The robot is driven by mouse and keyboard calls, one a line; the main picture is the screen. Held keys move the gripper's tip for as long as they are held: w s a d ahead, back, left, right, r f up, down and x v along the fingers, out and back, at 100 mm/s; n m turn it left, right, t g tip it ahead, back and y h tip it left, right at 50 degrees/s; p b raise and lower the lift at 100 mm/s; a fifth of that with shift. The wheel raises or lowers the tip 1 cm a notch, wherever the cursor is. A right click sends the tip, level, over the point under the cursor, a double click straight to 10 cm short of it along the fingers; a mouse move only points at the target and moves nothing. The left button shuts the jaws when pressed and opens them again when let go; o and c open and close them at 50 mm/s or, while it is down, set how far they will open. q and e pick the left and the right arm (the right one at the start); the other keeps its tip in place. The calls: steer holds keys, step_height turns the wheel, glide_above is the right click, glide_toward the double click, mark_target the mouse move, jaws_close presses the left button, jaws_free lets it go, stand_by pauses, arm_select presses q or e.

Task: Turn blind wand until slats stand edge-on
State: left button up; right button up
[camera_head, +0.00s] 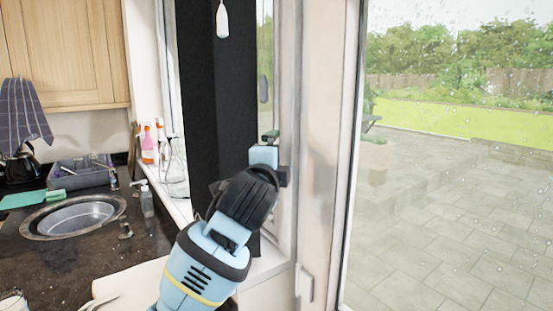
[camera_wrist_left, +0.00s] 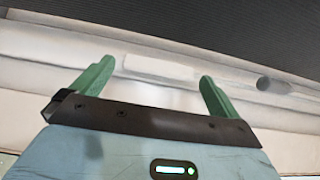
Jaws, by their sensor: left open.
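A dark blind (camera_head: 215,100) hangs tall and black in the window recess; its separate slats cannot be made out in the head view. A dark ribbed surface (camera_wrist_left: 200,20) crosses the top of the left wrist view. A white pull (camera_head: 222,20) hangs at the top of the head view; I cannot tell whether it belongs to the wand. My left gripper (camera_head: 270,137) is raised beside the blind's right edge, near the window frame. Its green fingers (camera_wrist_left: 155,88) are spread, with nothing between them. My right gripper is not in view.
A white window frame (camera_head: 318,150) stands just right of my gripper, with a grey handle (camera_head: 263,88) above it. A sink (camera_head: 75,215), soap bottle (camera_head: 146,200) and dish rack (camera_head: 85,172) occupy the dark counter at left.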

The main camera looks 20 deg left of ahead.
arm_select(q)
steer(key=shift+w+a, duration=0.15)
steer(key=shift+w, duration=1.7)
steer(key=c, duration=0.8)
steer(key=shift+n+g+y, duration=0.65)
steer(key=shift+n+y, duration=0.6)
steer(key=shift+y, duration=0.6)
steer(key=shift+n+g+y, duration=0.65)
steer(key=shift+n+y, duration=0.6)
steer(key=shift+y, duration=0.6)
steer(key=o, duration=0.8)
